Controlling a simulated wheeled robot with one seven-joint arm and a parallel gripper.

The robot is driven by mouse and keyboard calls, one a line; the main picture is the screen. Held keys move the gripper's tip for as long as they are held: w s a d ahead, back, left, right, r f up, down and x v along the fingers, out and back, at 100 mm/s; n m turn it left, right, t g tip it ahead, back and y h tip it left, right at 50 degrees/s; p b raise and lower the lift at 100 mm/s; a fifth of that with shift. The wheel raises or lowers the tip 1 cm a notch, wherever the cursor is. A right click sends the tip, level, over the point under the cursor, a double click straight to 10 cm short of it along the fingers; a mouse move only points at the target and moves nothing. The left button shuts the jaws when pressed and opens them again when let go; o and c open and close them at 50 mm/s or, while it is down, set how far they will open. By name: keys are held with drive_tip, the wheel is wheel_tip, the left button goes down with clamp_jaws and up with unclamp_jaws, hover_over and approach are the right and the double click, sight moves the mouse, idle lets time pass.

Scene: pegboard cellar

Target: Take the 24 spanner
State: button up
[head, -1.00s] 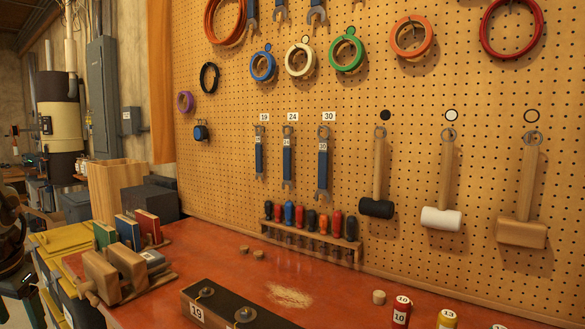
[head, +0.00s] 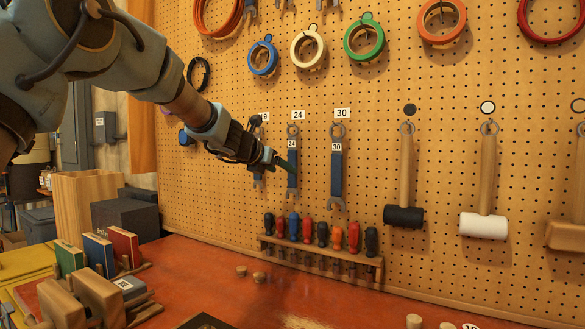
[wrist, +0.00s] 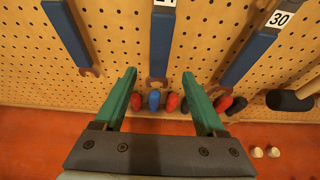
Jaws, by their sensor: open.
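The 24 spanner (head: 292,168) hangs on the pegboard under a "24" label, with a blue handle and a grey head. In the wrist view its blue handle (wrist: 161,45) hangs centrally beyond my jaws, the lower open end showing between the fingertips. The 30 spanner (head: 337,170) hangs to its right, also in the wrist view (wrist: 249,58). The 19 spanner (head: 258,172) hangs to its left, partly hidden by my gripper. My gripper (head: 284,163) is open, with green fingers and nothing between them; in the wrist view (wrist: 165,88) the fingers point towards the board. I cannot tell the remaining gap.
A black mallet (head: 404,216) and a white mallet (head: 484,225) hang to the right. Coloured rings hang above. Small books (head: 97,252) stand at the left.

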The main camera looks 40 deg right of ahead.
sight(293, 187)
drive_tip(key=x, duration=0.2)
drive_tip(key=shift+w+d+p, duration=0.15)
drive_tip(key=shift+d+p, duration=0.15)
drive_tip(key=p+x, duration=0.2)
drive_tip(key=x, duration=0.2)
drive_tip(key=shift+w+d+p, duration=0.1)
drive_tip(key=shift+d+p, duration=0.1)
drive_tip(key=shift+p, duration=0.1)
drive_tip(key=shift+w+d+f, duration=0.1)
drive_tip(key=shift+d+f, duration=0.1)
drive_tip(key=shift+d, duration=0.15)
clamp_jaws()
